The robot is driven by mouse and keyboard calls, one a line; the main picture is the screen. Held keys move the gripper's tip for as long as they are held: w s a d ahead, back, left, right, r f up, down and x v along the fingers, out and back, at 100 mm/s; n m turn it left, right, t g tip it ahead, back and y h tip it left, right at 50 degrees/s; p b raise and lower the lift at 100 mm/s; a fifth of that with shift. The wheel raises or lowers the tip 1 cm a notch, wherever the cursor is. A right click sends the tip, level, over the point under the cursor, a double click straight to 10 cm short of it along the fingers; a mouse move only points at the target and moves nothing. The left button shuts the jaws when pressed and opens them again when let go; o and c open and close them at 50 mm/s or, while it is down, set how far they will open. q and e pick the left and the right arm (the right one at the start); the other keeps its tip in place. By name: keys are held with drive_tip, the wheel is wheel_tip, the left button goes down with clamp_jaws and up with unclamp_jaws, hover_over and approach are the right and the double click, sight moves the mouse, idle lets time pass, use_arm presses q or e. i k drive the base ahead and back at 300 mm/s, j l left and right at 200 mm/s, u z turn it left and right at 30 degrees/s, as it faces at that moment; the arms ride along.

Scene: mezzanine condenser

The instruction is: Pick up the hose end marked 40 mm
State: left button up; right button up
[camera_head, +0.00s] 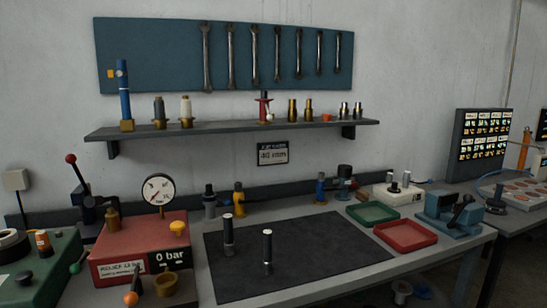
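Two black, upright cylindrical pieces with pale metal ends, which look like hose ends, stand on the dark mat (330,265). The left hose end (228,238) is a little farther back than the right hose end (267,252). No marking can be read on either, so I cannot tell which one is marked 40 mm. A small dark sign (273,153) on the wall under the shelf appears to read "40 mm". Neither of my grippers is in view.
A red box (135,250) with a gauge (157,190) and "0 bar" display stands left of the mat. A green tray (373,213), a red tray (405,237) and a blue vise-like tool (447,215) stand right. A shelf (235,128) with fittings hangs above.

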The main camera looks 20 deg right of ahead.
sight(230, 251)
drive_tip(key=i+l, duration=0.5)
drive_tip(key=i, duration=0.15)
drive_tip(key=i+l, duration=0.55)
drive_tip(key=i, duration=0.1)
